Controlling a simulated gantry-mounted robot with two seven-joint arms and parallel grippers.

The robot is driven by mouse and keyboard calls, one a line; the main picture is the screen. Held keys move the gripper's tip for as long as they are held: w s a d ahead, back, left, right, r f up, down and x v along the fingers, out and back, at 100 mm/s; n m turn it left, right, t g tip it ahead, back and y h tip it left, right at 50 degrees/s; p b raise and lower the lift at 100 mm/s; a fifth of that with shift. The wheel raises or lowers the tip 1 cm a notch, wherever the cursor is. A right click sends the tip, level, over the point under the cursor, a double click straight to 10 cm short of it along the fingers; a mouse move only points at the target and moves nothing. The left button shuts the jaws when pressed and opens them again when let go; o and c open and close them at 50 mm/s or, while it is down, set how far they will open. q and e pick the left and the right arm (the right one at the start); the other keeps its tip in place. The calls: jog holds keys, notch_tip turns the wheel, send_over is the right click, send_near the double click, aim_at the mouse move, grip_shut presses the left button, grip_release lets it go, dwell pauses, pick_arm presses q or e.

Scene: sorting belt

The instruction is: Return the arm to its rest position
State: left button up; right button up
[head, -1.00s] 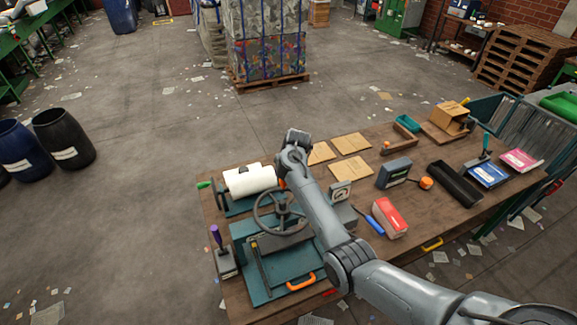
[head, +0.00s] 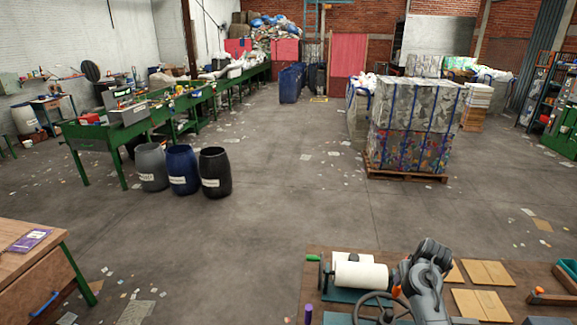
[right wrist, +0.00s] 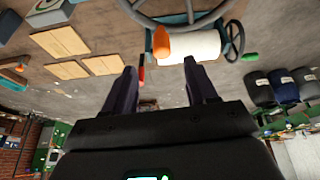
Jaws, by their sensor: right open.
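My right arm (head: 426,275) comes up over the workbench (head: 330,262) at the bottom right of the head view, its wrist beside the white roll (head: 360,275). The right gripper's jaws are hidden there. In the right wrist view my right gripper (right wrist: 163,82) shows two dark fingers spread apart with nothing between them. That view looks upside down, and the white roll (right wrist: 190,46) and a handwheel with an orange knob (right wrist: 161,42) lie beyond the fingertips. My left gripper is not in view.
Flat brown cardboard pieces (head: 480,303) lie on the bench right of my arm. A handwheel (head: 380,308) stands close below the wrist. Several barrels (head: 183,168), a strapped bale stack (head: 412,130) and a second bench (head: 25,262) stand around open floor.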

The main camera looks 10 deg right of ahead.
jog(key=s+a+f+n+p, duration=0.2)
jog(key=s+a+f, duration=0.2)
jog(key=s+a, duration=0.4)
jog(key=s+a+f+n+p, duration=0.1)
jog(key=s+a+f+n, duration=0.1)
jog(key=s+a+f, duration=0.5)
jog(key=s+a+r, duration=0.2)
jog(key=s+a, duration=0.2)
jog(key=s, duration=0.3)
jog(key=s+a+r+n+y+p, duration=0.1)
jog(key=s+a+r, duration=0.2)
jog(key=s, duration=0.3)
jog(key=s+a+r+n+y+p, duration=0.1)
jog(key=s+a+r, duration=0.1)
jog(key=s+a, duration=0.3)
jog(key=s, duration=0.2)
jog(key=shift+s+r+g, duration=0.3)
jog(key=shift+r, duration=0.05)
